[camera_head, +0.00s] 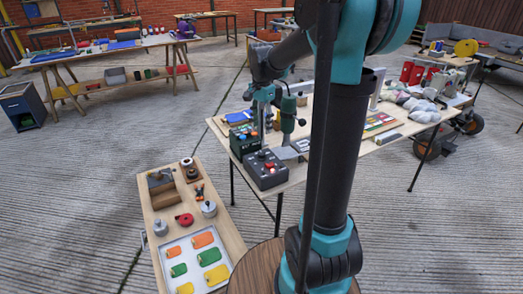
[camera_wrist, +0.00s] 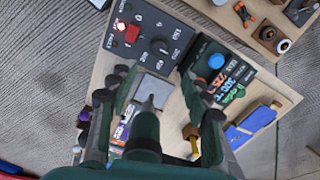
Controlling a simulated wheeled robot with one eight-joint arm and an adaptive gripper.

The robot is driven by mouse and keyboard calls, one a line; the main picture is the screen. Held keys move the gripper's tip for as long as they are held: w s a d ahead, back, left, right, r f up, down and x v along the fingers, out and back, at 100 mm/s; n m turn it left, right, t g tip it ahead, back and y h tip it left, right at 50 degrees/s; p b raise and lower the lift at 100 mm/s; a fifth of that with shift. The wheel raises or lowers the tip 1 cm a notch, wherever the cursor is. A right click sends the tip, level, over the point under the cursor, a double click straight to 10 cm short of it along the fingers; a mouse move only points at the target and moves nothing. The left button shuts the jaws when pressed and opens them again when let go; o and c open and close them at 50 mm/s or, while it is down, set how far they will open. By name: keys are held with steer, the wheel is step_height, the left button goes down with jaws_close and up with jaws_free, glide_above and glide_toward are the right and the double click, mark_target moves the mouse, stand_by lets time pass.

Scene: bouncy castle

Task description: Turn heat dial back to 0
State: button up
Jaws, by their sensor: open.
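A dark grey control box (camera_head: 265,172) lies on the near left end of the work table. In the wrist view, this control box (camera_wrist: 125,35) carries a red switch (camera_wrist: 130,33) and a black dial (camera_wrist: 160,47) with white numbers around it. The dial's exact setting is too small to read. My gripper (camera_wrist: 158,82) is open, its two dark fingers spread above the table, below the dial in the wrist view. It appears empty and apart from the dial.
A second dark box (camera_wrist: 222,70) with a blue knob (camera_wrist: 216,61) and coloured lettering stands beside the control box. A grey plate (camera_wrist: 152,88) lies near the fingers. A low wooden bench (camera_head: 148,222) with tools stands in front, left. A green upright tool (camera_head: 288,113) stands near my arm.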

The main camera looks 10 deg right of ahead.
mark_target(262, 153)
step_height(262, 153, down, 12)
steer(key=shift+f, duration=0.1)
stand_by(0.5)
jaws_close()
